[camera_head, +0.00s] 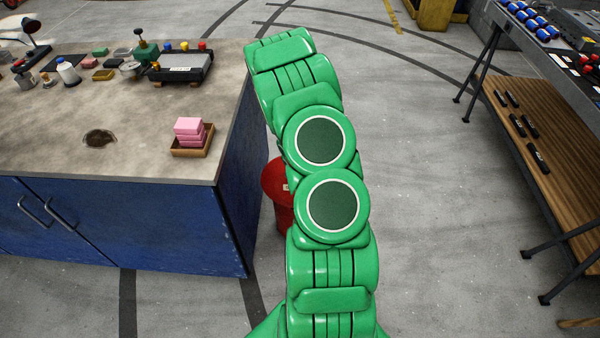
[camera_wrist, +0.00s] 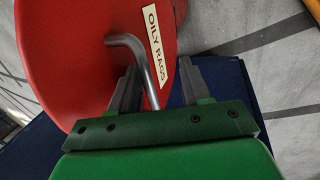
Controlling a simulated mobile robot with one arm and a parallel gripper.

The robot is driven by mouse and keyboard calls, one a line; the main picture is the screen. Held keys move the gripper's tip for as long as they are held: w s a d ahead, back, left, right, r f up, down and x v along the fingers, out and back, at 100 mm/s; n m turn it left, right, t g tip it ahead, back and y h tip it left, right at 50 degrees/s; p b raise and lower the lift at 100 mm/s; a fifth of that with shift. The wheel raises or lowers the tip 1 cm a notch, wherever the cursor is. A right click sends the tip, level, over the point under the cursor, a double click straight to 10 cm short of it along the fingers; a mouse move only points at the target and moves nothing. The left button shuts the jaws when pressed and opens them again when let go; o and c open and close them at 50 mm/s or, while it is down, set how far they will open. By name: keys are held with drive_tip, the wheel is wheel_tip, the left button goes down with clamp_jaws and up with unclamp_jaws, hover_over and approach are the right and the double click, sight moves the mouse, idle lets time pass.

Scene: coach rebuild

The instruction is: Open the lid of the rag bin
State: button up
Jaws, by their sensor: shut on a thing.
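The rag bin (camera_head: 284,218) is red and stands on the floor beside the blue workbench. My green arm hides much of it in the head view. Its round red lid (camera_wrist: 75,45) fills the upper left of the wrist view and bears a pale "OILY RAGS" label (camera_wrist: 157,45). A bent grey metal handle (camera_wrist: 128,42) runs across the lid and down between my fingers. My gripper (camera_wrist: 158,75) is shut on this handle. The gripper is hidden in the head view. I cannot tell whether the lid is raised.
The workbench (camera_head: 60,150) on the left holds tools, bottles and a wooden tray (camera_head: 192,150) with pink blocks. A dark-legged shelf table (camera_head: 540,120) stands on the right. The grey floor (camera_head: 440,200) between them is clear.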

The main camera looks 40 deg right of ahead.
drive_tip(key=s+a+r, duration=0.2)
drive_tip(key=s+a, duration=0.1)
drive_tip(key=a, duration=0.1)
drive_tip(key=shift+s+r, duration=0.35)
drive_tip(key=shift+r, duration=0.05)
idle(0.8)
drive_tip(key=shift+a, duration=0.1)
drive_tip(key=shift+r, duration=0.1)
idle(0.4)
drive_tip(key=v, duration=0.7)
drive_tip(key=shift+s+a+r, duration=0.15)
drive_tip(key=shift+s+r, duration=0.05)
drive_tip(key=shift+s, duration=0.05)
idle(0.6)
